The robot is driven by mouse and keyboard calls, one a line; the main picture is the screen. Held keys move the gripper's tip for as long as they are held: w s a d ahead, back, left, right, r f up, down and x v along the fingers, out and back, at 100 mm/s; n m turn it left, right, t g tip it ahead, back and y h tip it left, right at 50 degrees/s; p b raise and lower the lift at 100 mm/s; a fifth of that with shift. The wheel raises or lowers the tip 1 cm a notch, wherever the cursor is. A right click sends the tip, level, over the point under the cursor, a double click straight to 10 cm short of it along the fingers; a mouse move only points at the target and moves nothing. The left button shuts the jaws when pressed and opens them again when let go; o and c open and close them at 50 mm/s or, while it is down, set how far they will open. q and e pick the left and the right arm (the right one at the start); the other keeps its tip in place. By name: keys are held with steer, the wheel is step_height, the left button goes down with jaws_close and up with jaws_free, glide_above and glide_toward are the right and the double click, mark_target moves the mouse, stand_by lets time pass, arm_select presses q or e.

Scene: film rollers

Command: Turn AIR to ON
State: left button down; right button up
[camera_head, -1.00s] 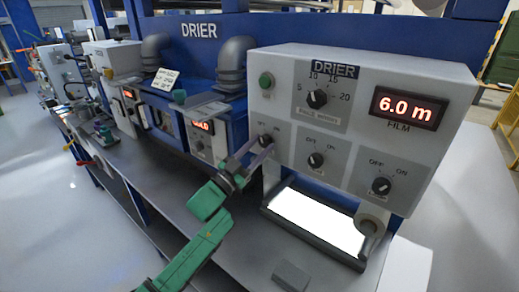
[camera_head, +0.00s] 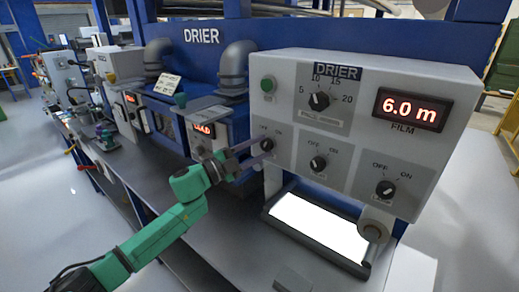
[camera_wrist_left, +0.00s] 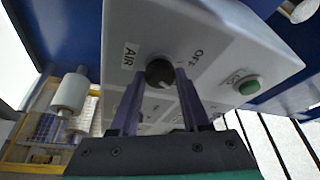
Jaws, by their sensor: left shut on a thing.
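The AIR knob (camera_wrist_left: 160,72) is a dark round dial on the light grey DRIER panel (camera_head: 440,160). In the left wrist view it sits between my two purple fingers, with the AIR label (camera_wrist_left: 130,56) to its left and the OFF mark (camera_wrist_left: 197,54) to its right. In the head view the same knob (camera_head: 267,145) is the leftmost of the lower dials. My left gripper (camera_head: 262,148) reaches it from the left and is shut on it; the fingers partly cover its surroundings. Its exact pointer setting is hard to read. My right gripper is not in view.
Two similar OFF/ON dials, the middle one (camera_head: 318,163) and the right one (camera_head: 385,189), are right of the knob. A numbered dial (camera_head: 319,100) and a green button (camera_head: 268,84) are above. A bright light plate (camera_head: 318,225) lies below the panel.

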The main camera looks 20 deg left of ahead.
arm_select(q)
steer(key=shift+m, duration=0.6)
steer(key=shift+c, duration=1.9)
jaws_free()
steer(key=b+v, duration=0.6)
steer(key=v, duration=0.8)
steer(key=shift+s+a+r, duration=0.25)
